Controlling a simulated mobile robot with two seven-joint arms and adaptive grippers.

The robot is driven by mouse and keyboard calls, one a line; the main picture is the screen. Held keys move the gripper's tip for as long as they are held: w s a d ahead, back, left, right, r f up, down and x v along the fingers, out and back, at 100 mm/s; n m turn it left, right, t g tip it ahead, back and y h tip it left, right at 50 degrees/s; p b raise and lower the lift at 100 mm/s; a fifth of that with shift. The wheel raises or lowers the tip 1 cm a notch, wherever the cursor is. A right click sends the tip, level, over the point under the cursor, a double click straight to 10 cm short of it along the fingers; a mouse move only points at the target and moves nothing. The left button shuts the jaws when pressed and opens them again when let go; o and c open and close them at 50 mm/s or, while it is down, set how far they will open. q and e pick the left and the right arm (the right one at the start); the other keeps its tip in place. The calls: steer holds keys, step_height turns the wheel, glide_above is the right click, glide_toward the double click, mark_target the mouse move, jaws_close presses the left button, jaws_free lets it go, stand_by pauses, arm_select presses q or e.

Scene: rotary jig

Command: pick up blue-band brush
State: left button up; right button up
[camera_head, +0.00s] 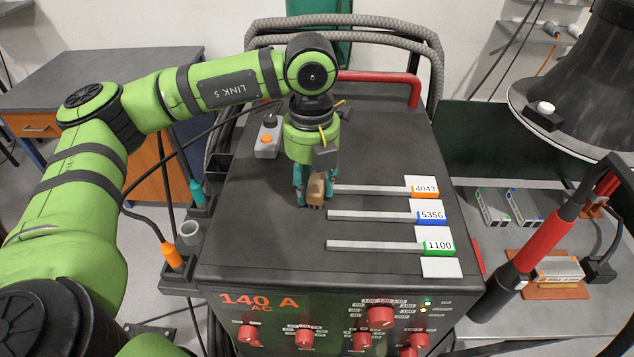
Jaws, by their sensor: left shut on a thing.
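My left gripper (308,198) points down over the dark top of the welding machine (270,215). Its teal fingers are shut on a small tan wooden piece, which looks like the brush (316,188). The fingers and the gripper body hide part of the brush. I cannot make out a blue band on it, nor whether it touches the machine top. My right gripper is not in view.
Three grey rods lie right of the gripper, with tags 4043 (424,188), 5356 (431,215) and 1100 (439,246). A grey control box (268,140) stands behind left. A black lamp-like hood (570,90) overhangs the right table. The machine's front-left top is clear.

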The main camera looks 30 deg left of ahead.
mark_target(313, 180)
arm_select(q)
steer(key=shift+r+b, duration=0.35)
steer(key=shift+r, duration=0.2)
step_height(313, 180, up, 3)
steer(key=shift+w+f+b, duration=0.1)
steer(key=shift+f+b, duration=0.05)
steer(key=shift+b, duration=0.45)
steer(key=w+d+r+b, duration=0.1)
steer(key=w+d+r, duration=0.6)
steer(key=w+d, duration=0.1)
steer(key=shift+w+b, duration=0.15)
steer(key=shift+b, duration=0.25)
steer(key=shift+r, duration=0.1)
steer(key=shift+o, duration=0.8)
